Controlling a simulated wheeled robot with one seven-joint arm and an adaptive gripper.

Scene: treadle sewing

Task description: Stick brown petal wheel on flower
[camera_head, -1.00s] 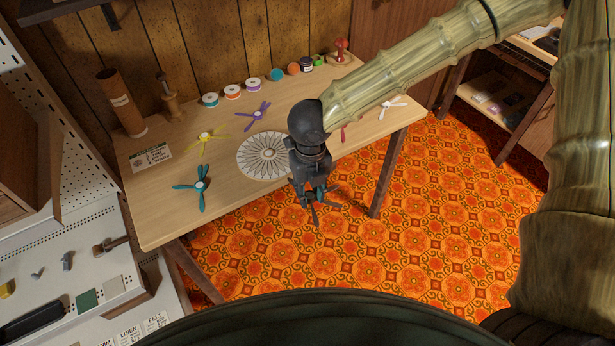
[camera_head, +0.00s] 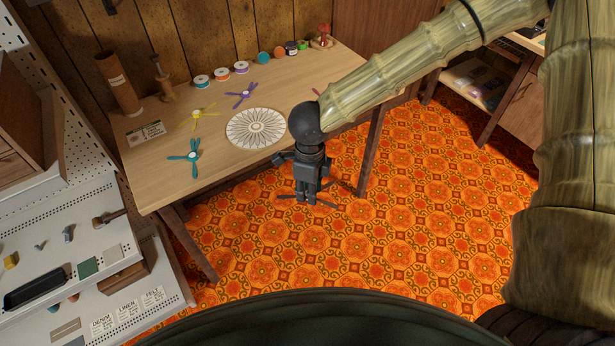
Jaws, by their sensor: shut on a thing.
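My gripper (camera_head: 307,197) hangs pointing down in front of the table's near edge, over the floor. It is shut on a dark petal wheel (camera_head: 327,204), whose thin petals stick out below and beside the fingers; its brown colour is hard to make out. The round flower pattern (camera_head: 257,128) lies flat on the wooden table (camera_head: 165,185), behind and left of my gripper. A teal petal wheel (camera_head: 193,156), a yellow one (camera_head: 196,114) and a purple one (camera_head: 241,94) lie around the flower. My arm hides part of the table's right side.
Several thread spools (camera_head: 221,74) line the table's back, with a brown cardboard tube (camera_head: 119,84) and a small card (camera_head: 146,133) at the left. A pegboard shelf (camera_head: 70,255) stands at the left. The orange patterned floor (camera_head: 420,220) is open to the right.

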